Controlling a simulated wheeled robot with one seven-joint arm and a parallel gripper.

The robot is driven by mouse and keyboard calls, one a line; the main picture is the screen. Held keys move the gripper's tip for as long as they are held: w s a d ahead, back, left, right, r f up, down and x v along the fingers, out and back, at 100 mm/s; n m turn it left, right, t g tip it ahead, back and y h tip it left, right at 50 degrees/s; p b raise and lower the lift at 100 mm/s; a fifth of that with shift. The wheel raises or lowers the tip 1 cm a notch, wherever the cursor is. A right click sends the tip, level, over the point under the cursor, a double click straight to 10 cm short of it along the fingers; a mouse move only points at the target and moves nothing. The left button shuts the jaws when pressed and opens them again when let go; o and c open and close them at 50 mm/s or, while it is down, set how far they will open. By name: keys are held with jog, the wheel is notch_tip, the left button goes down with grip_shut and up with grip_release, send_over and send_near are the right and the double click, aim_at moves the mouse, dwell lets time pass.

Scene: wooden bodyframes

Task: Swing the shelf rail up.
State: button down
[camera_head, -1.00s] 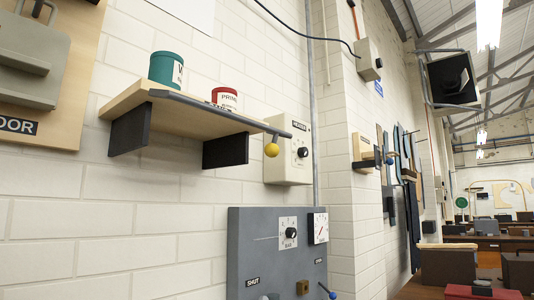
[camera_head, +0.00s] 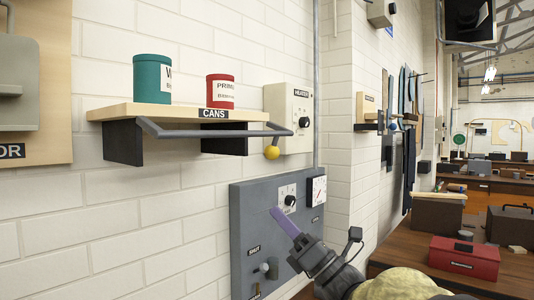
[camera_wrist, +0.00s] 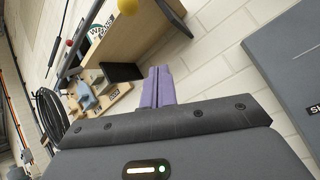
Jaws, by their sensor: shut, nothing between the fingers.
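The shelf rail (camera_head: 205,134) is a grey bar running along the front of a wooden shelf (camera_head: 110,111), just below its CANS label. A yellow ball knob (camera_head: 271,153) hangs below the rail near its right end. The knob also shows at the top of the wrist view (camera_wrist: 127,6). My gripper (camera_head: 279,215), with purple fingers, is shut and empty. It is below the knob and apart from it, in front of the grey panel. In the wrist view the shut fingers (camera_wrist: 158,76) point toward the shelf's underside.
A teal can (camera_head: 151,80) and a red can (camera_head: 220,91) stand on the shelf. A heater box (camera_head: 280,100) is on the wall behind the knob. A grey panel (camera_head: 240,215) with dials and levers is mounted below. A red box (camera_head: 464,257) sits on a bench at right.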

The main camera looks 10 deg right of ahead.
jog(key=n+y, duration=0.1)
jog(key=s+r+n+g+y, duration=0.1)
jog(key=n, duration=0.1)
jog(key=shift+s+a+r+g, duration=0.1)
jog(key=shift+a+r+g, duration=0.05)
jog(key=shift+r+g, duration=0.15)
jog(key=w+a+r+p, duration=0.2)
jog(key=w+r+p, duration=0.1)
jog(key=r+p, duration=0.4)
jog(key=shift+w+a+r+p, duration=0.2)
jog(key=shift+w+r+p, duration=0.2)
jog(key=shift+r, duration=0.25)
jog(key=shift+d+f+b, duration=0.1)
jog(key=shift+d+b, duration=0.2)
jog(key=shift+b, duration=0.65)
jog(key=shift+a, duration=0.1)
